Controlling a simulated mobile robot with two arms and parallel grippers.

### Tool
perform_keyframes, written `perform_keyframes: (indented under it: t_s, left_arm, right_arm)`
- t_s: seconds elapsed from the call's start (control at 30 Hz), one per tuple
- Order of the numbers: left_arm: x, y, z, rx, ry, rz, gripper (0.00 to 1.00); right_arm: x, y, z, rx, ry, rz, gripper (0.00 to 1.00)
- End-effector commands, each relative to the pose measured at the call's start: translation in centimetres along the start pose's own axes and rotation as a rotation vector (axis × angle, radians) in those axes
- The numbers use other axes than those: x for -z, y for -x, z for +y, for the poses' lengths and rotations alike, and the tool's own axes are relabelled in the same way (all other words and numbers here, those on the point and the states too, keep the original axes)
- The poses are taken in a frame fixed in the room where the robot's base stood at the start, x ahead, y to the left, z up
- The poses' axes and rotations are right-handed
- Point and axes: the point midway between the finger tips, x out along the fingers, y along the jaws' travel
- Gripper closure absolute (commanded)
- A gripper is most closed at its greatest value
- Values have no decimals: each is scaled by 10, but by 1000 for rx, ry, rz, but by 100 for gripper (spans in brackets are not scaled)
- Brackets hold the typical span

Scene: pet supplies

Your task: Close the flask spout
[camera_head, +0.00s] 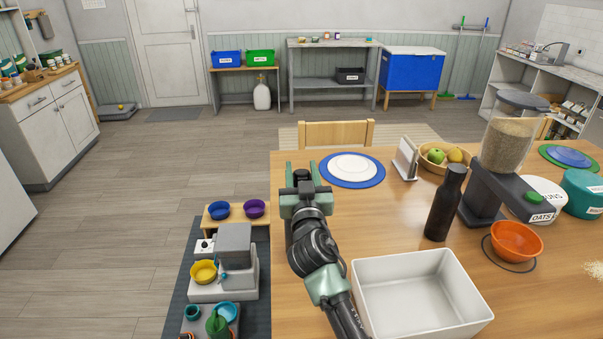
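A tall black flask (446,203) stands upright on the wooden table, right of the middle. Its narrower top is dark, and I cannot make out whether the spout is open or shut. My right gripper (301,171) is over the table's left part, well to the left of the flask and apart from it. Its two fingers point away from me with a gap between them. A small dark shape shows in that gap, and I cannot tell it from the gripper's own body. My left gripper is not in view.
A white bin (420,290) stands in front of the flask. A blue-rimmed plate (352,168) and photo stand (405,158) lie behind. Table between gripper and flask is mostly clear.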

Motion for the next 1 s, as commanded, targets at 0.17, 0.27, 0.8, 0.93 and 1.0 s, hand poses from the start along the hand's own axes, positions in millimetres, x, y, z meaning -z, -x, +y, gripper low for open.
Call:
perform_keyframes:
  t_s: [0.17,0.27,0.8,0.93,1.0]
  left_arm:
    - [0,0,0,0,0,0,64]
    - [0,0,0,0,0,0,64]
    - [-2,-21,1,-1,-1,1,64]
    - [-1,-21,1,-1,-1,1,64]
    - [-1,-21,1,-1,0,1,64]
  right_arm:
    - [0,0,0,0,0,0,58]
    - [0,0,0,0,0,0,58]
    - [-2,72,0,0,-2,-1,58]
    - [0,78,0,1,0,1,58]
    - [0,79,0,1,0,0,58]
